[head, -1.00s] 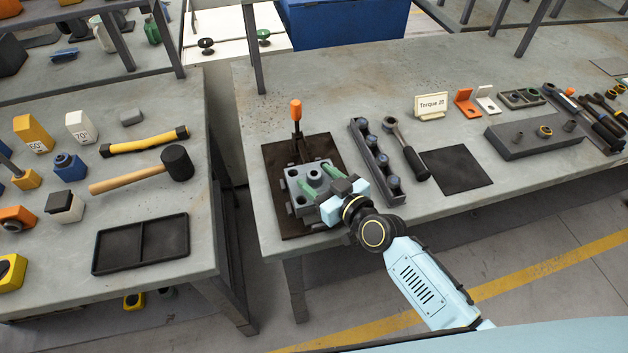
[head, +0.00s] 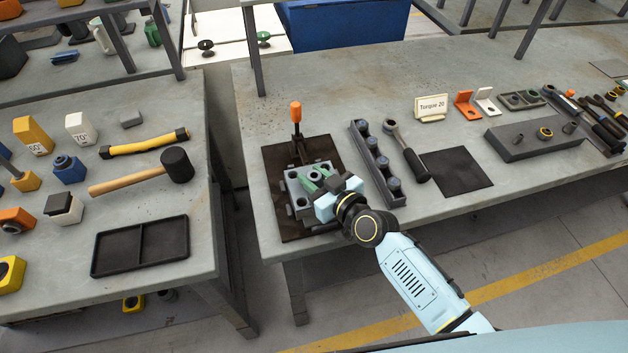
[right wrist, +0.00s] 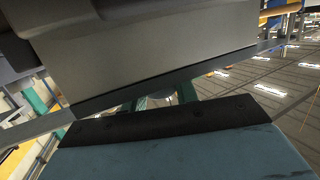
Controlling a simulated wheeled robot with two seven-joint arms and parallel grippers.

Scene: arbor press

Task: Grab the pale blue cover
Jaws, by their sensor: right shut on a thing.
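The pale blue cover (head: 293,188) looks like a grey-blue square plate with corner holes and a raised round boss in its middle. It sits at the near end of a dark mat on the right bench. My right gripper (head: 315,181) reaches over it from the lower right, its green fingers shut on the boss. In the right wrist view the green fingers (right wrist: 172,96) show only partly, with a small greyish round piece between them. My gripper hides the cover's near right corner. My left gripper is out of view.
An orange-handled lever (head: 296,112) stands just behind the cover. A dark rack with several round pieces (head: 376,163) and a ratchet (head: 406,150) lie to the right. A black mat (head: 456,170) is farther right. A gap separates the left bench (head: 205,130).

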